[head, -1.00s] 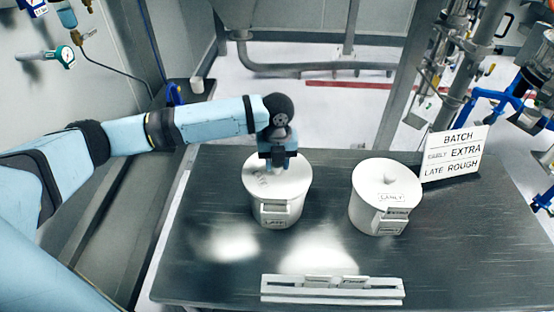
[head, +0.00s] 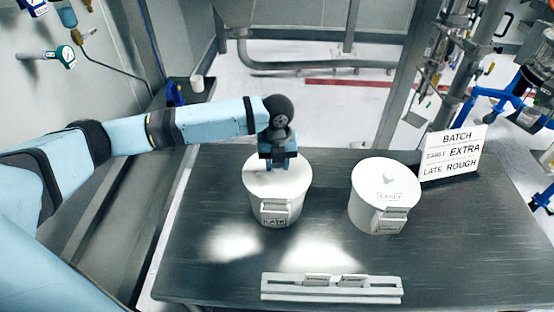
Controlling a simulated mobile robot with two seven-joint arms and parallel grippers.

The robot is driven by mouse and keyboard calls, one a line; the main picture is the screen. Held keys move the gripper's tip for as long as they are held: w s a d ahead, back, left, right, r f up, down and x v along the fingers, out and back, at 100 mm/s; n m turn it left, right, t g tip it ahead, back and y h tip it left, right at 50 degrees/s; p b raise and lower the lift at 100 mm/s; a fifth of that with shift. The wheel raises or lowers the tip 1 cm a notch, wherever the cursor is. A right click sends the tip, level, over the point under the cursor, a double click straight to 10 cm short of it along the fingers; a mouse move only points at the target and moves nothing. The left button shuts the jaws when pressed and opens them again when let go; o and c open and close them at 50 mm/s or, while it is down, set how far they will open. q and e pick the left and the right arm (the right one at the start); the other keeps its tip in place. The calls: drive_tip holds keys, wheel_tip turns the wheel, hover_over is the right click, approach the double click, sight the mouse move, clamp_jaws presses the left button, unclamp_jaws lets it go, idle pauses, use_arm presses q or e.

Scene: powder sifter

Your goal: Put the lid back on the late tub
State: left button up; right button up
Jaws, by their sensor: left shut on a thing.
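The late tub (head: 290,208) is a white round tub standing upright on the left part of the table, with a LATE label low on its front. Its white lid (head: 257,176) lies across the tub's top and looks level. I cannot tell whether it is fully seated. My left gripper (head: 278,166) points down over the lid, shut on its handle, which the fingers mostly hide. My right gripper is not in view.
The lidded early tub (head: 362,208) stands to the right. A batch sign (head: 453,153) stands at the back right, reading early extra, late rough. A pale rack (head: 332,290) with small plates lies at the front of the dark table (head: 215,270). Table space between is clear.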

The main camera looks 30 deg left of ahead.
use_arm(q)
drive_tip(key=shift+p, duration=0.55)
idle(0.7)
drive_tip(key=o, duration=1.5)
drive_tip(key=shift+r+p, duration=1)
drive_tip(key=shift+r, duration=2.45)
clamp_jaws()
